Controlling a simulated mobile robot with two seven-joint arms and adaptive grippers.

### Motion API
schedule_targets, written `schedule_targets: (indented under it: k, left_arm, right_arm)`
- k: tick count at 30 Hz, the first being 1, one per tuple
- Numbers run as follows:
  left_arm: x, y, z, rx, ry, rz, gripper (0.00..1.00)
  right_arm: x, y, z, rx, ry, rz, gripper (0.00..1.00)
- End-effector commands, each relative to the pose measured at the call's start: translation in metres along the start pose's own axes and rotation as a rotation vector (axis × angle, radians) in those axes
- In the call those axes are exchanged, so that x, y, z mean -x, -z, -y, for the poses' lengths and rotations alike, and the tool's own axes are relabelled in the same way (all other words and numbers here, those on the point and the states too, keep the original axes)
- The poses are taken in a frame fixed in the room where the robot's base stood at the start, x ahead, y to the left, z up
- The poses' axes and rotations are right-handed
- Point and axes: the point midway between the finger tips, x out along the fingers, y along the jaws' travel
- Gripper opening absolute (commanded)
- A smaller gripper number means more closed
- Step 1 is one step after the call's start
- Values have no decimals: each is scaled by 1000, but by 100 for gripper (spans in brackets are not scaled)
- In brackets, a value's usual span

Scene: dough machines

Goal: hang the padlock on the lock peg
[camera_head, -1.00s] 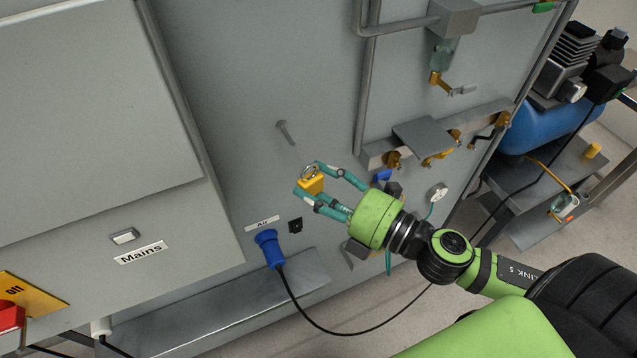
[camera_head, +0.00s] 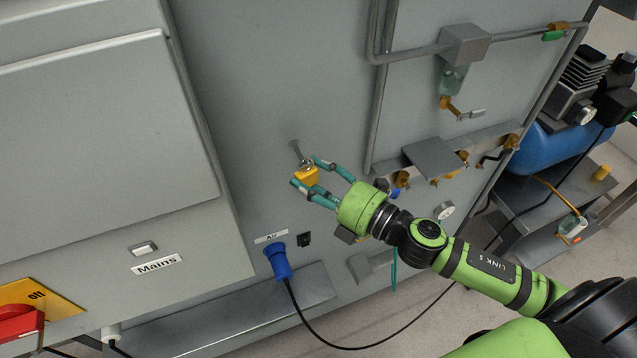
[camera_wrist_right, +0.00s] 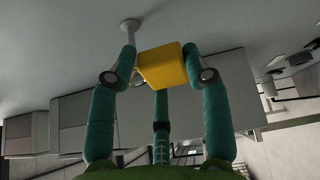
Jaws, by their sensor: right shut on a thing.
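The yellow padlock (camera_head: 306,178) is held between the teal fingers of my right gripper (camera_head: 306,172), with its shackle upward. The grey lock peg (camera_head: 296,148) sticks out of the grey cabinet front, just above the shackle in the head view. In the right wrist view the peg (camera_wrist_right: 130,25) shows at the upper left of the padlock. The shackle and peg look very close; I cannot tell whether they touch. My left gripper is not in view.
A blue plug (camera_head: 278,262) with a black cable sits below left of the gripper, under the Air label (camera_head: 271,236). Right of the gripper are a bracket shelf (camera_head: 432,157) with yellow fittings and grey pipes (camera_head: 415,54). The cabinet front around the peg is clear.

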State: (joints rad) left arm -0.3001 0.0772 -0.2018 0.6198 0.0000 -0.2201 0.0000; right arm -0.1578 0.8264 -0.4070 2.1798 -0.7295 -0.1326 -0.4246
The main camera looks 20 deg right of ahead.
Motion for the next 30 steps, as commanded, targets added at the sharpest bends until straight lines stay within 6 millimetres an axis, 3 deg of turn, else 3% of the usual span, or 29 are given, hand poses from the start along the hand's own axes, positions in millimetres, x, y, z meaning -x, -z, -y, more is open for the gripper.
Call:
schedule_targets:
  k: [15, 30]
  left_arm:
    - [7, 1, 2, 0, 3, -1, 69]
    - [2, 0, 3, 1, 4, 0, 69]
  right_arm:
    - [-30, -17, 5, 1, -2, 1, 13]
    - [-32, -16, 12, 1, -1, 0, 13]
